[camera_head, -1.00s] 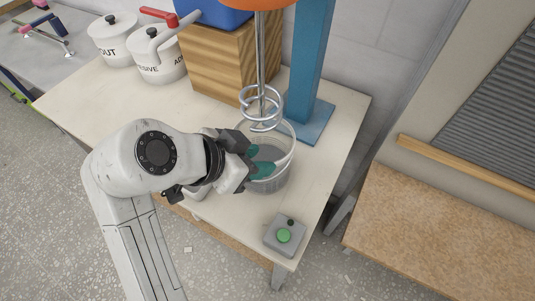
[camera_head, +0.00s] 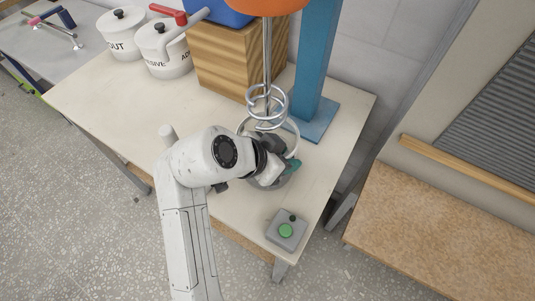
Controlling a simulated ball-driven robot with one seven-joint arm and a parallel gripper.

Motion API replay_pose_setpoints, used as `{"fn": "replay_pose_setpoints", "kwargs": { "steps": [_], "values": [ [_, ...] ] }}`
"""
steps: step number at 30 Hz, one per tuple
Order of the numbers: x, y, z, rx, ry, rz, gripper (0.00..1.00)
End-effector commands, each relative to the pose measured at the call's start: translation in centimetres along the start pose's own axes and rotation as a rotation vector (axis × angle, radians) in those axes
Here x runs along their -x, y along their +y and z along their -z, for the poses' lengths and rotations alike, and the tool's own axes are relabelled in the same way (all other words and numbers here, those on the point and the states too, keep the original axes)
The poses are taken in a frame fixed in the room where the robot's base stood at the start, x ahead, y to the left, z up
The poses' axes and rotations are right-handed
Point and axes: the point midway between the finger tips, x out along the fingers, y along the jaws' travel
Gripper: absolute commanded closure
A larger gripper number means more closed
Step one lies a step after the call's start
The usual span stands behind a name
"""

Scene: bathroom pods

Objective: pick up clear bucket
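The clear bucket (camera_head: 288,143) stands on the pale table under the steel whisk (camera_head: 267,108) of a mixer. Its see-through rim shows behind and to the right of my gripper, and much of its near side is hidden. The lower end of the whisk is over or inside the bucket. My gripper (camera_head: 289,168) is at the bucket's near right part, overlapping it in the picture. A teal fingertip shows at the right. The other finger is hidden, so I cannot tell whether the fingers grip the bucket wall.
The mixer's blue post (camera_head: 316,65) stands just behind the bucket. A grey box with a green button (camera_head: 286,230) sits at the table's front corner. A wooden block (camera_head: 232,60) and white pots (camera_head: 165,52) stand behind left. The table (camera_head: 110,85) is bare at left.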

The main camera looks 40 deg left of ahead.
Motion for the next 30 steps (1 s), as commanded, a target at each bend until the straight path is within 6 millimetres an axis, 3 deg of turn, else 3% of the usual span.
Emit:
{"fn": "replay_pose_setpoints", "kwargs": {
  "steps": [12, 30],
  "values": [
    [0.02, 0.01, -0.02, 0.0, 0.0, -0.001, 1.0],
    [-0.03, 0.03, -0.09, 0.002, -0.002, -0.002, 1.0]
  ]
}}
